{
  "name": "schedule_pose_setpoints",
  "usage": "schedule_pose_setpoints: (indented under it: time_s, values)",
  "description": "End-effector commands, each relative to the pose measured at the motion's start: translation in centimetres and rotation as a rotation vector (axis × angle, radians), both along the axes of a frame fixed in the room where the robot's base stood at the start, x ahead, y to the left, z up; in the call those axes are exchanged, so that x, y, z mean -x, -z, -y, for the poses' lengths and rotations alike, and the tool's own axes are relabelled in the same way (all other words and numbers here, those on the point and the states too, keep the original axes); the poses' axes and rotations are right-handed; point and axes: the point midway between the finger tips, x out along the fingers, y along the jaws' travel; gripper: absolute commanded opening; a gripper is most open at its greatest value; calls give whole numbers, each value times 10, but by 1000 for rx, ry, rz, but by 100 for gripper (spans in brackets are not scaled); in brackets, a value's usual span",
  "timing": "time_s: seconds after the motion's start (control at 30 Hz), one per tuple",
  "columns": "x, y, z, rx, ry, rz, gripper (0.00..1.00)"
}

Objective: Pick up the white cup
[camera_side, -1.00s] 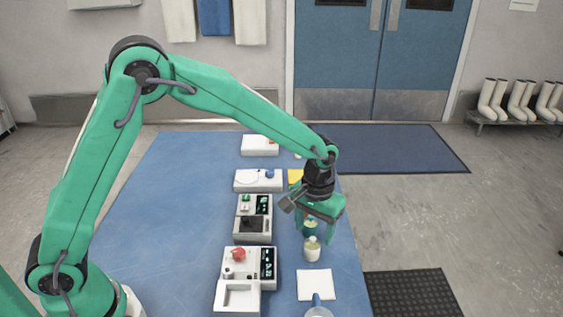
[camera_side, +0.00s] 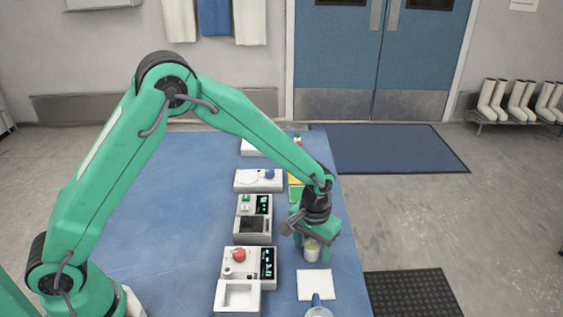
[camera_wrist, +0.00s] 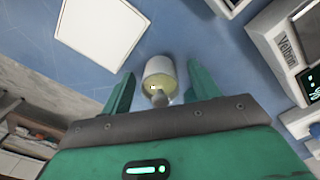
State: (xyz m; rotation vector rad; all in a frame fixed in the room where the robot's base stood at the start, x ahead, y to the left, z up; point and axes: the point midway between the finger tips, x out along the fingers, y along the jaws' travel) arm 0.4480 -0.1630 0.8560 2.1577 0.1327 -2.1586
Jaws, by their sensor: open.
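The white cup (camera_side: 312,252) stands upright on the blue table near its right edge. It has something yellowish inside its top. In the wrist view the white cup (camera_wrist: 159,72) sits between the tips of the two green fingers. My gripper (camera_side: 315,245) is open and low over the cup in the side view, one finger on each side. In the wrist view my gripper (camera_wrist: 155,85) shows a gap between each finger and the cup. The upper part of the cup is partly hidden by the gripper in the side view.
A white square pad (camera_side: 317,285) lies in front of the cup, with a blue-handled item (camera_side: 318,310) at its near edge. A white machine with a red knob (camera_side: 239,270) stands to the left, and another with a dark panel (camera_side: 253,222) behind it. Bare blue table (camera_side: 170,220) lies further left.

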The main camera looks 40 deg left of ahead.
Motion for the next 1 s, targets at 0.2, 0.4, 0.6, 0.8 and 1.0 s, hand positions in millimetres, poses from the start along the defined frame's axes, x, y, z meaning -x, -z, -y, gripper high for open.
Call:
schedule_pose_setpoints:
  time_s: [0.2, 0.4, 0.6, 0.8, 1.0]
  values:
    - [0, 0, 0, 0, 0, 0, 61]
    - [0, 0, 0, 0, 0, 0, 61]
    - [0, 0, 0, 0, 0, 0, 32]
    - [0, 0, 0, 0, 0, 1, 12]
    - [0, -1, 0, 0, 0, 1, 12]
